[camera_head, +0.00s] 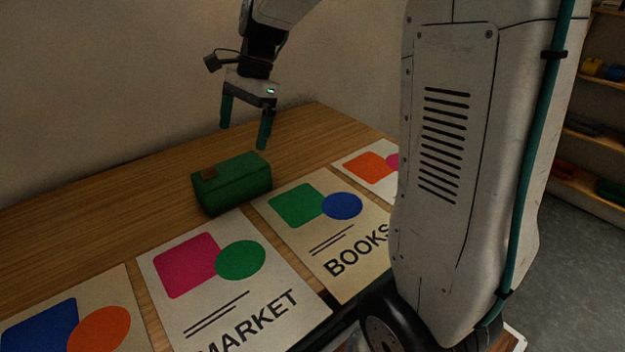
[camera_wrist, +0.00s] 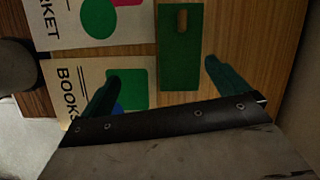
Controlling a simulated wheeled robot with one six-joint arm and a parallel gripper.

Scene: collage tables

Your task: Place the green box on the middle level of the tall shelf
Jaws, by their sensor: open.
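The green box (camera_head: 232,184) lies on the wooden table, at the far edge of the posters, with a small brown patch on its left end. In the wrist view the green box (camera_wrist: 180,62) shows beyond the fingertips, toward the top. My gripper (camera_head: 246,140) is open and empty, above the box and apart from it. Its two teal fingers also show in the wrist view (camera_wrist: 162,78), spread wide. A shelf (camera_head: 590,135) with several levels stands at the far right, partly cut off by the frame. I cannot tell whether it is the tall shelf.
Several posters lie on the wooden table (camera_head: 110,195), among them a MARKET poster (camera_head: 215,305) and a BOOKS poster (camera_head: 312,222). A wall rises behind the table. The shelf holds coloured items. Grey floor (camera_head: 575,265) is open before it. My own arm hides the table's right part.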

